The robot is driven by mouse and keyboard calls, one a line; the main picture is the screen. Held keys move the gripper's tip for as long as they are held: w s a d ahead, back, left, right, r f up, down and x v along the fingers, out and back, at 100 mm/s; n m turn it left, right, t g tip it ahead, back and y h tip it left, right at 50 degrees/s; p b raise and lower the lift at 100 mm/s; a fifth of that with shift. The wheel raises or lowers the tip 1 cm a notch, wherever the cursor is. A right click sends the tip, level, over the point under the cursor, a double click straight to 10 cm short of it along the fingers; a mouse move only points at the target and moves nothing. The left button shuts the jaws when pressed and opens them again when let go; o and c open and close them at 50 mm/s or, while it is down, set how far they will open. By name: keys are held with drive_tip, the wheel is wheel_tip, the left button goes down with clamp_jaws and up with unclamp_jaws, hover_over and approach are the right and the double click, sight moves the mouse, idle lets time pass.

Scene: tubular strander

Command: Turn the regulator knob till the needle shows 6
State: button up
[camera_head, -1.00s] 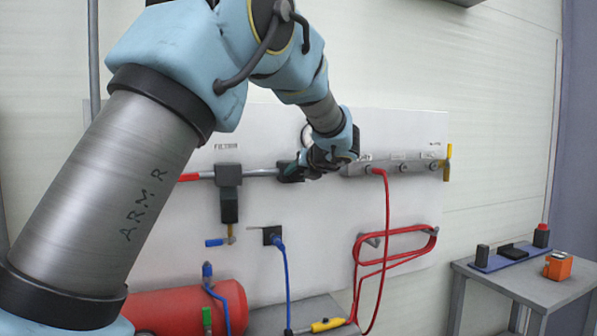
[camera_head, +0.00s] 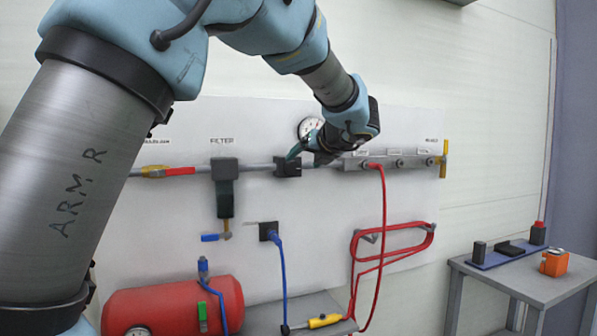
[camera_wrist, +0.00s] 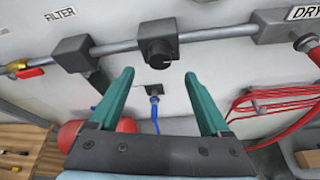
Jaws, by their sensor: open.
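The black regulator block (camera_head: 288,167) sits on the grey air pipe, to the right of the filter. In the wrist view its round dark knob (camera_wrist: 157,53) faces my gripper, with a small light mark on it. The white round gauge (camera_head: 310,127) shows above the pipe in the head view, partly behind my arm; its needle is too small to read. My gripper (camera_wrist: 160,82) is open with green fingers and nothing between them. The knob lies beyond the fingertips, roughly centred between them and apart from both. My gripper (camera_head: 308,150) also shows beside the regulator in the head view.
The filter (camera_head: 225,185) hangs left of the regulator. A grey manifold (camera_head: 390,162) with a red hose (camera_head: 384,220) is at the right. A blue hose (camera_head: 283,270) hangs below. The red tank (camera_head: 175,305) is lower left, a side table (camera_head: 520,285) at far right.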

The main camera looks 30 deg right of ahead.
drive_tip(key=shift+b+v, duration=0.35)
drive_tip(key=shift+v, duration=1.55)
drive_tip(key=w+a+f+n+g+y, duration=0.2)
drive_tip(key=a+f+n+g, duration=0.2)
drive_tip(key=a+f+n, duration=0.6)
drive_tip(key=w+a+f+n+g+y, duration=0.1)
drive_tip(key=w+a+f+n+g, duration=0.3)
drive_tip(key=a+f, duration=0.75)
drive_tip(key=s+a+f+n+g, duration=0.1)
drive_tip(key=s+a+f+n, duration=0.2)
drive_tip(key=s+a+n, duration=0.2)
drive_tip(key=s+a+f+n+g+h, duration=0.1)
drive_tip(key=s+a+f+n, duration=0.3)
drive_tip(key=a+n, duration=0.6)
drive_tip(key=s+a+f+n+g+h, duration=0.1)
drive_tip(key=s+a+f+n+g, duration=0.1)
drive_tip(key=s+a+n, duration=0.4)
drive_tip(key=a+f+n, duration=0.1)
drive_tip(key=a+n, duration=0.1)
drive_tip(key=n, duration=0.1)
drive_tip(key=shift+f+n, duration=0.3)
drive_tip(key=shift+n, duration=0.1)
drive_tip(key=shift+s+d, duration=0.1)
drive_tip(key=shift+d, duration=0.05)
